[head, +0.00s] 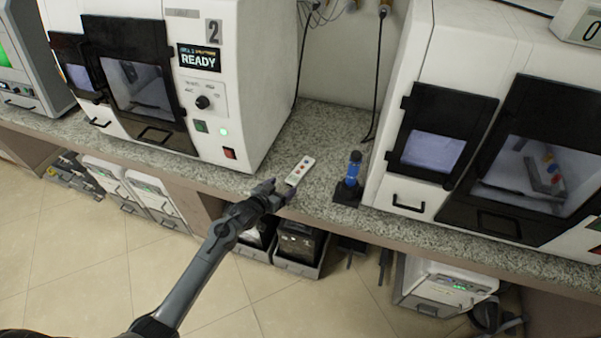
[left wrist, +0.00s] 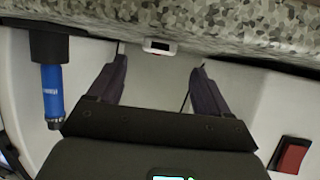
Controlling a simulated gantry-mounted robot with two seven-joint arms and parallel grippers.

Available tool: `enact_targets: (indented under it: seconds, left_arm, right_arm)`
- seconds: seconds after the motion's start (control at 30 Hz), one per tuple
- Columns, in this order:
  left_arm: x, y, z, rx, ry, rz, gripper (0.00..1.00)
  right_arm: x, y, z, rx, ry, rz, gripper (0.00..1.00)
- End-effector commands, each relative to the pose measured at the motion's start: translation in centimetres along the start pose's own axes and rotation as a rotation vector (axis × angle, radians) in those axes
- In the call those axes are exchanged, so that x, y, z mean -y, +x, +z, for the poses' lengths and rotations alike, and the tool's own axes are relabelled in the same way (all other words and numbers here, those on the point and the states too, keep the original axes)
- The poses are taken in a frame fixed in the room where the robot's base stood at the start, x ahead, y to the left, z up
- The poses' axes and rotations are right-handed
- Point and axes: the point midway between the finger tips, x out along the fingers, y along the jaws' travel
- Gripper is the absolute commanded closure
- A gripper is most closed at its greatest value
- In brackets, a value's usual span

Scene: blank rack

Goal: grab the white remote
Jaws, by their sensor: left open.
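The white remote (head: 301,170) with coloured buttons lies on the speckled grey counter, between the two large white machines. My left gripper (head: 281,189) is at the counter's front edge, just at the near end of the remote. In the left wrist view, the remote (left wrist: 160,47) shows only its near end, beyond the gap between the two dark fingers of my left gripper (left wrist: 159,66). The fingers are spread apart with nothing between them. My right gripper is in neither view.
A blue cylinder in a black stand (head: 352,180) stands right of the remote and also shows in the left wrist view (left wrist: 52,90). The machine marked READY (head: 225,90) stands left; another machine (head: 440,120) stands right. The counter (head: 322,130) behind the remote is clear.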

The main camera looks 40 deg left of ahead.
Motion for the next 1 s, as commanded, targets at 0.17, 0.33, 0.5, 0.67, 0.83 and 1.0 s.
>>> enact_targets:
  seconds: [0.17, 0.33, 0.5, 0.67, 0.83, 1.0]
  left_arm:
    - [-0.2, 2.1, 0.3, -0.002, -0.002, 0.001, 0.21]
    - [-0.2, 4.2, 0.4, -0.001, -0.001, 0.000, 0.21]
    - [-0.2, 5.0, 0.3, -0.001, 0.000, 0.000, 0.21]
    - [-0.2, 5.0, 0.3, 0.000, 0.000, 0.000, 0.21]
    - [-0.2, 5.0, 0.3, 0.000, 0.000, 0.000, 0.40]
    - [-0.2, 4.9, 0.3, 0.000, 0.000, 0.000, 0.66]
  right_arm:
    - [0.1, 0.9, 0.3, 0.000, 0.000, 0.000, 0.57]
    - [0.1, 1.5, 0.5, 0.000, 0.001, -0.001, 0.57]
    - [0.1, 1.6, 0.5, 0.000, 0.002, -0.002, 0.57]
    - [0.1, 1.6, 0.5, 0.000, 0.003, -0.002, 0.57]
    - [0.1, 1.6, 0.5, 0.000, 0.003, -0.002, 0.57]
    - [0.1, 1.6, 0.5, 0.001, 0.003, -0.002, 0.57]
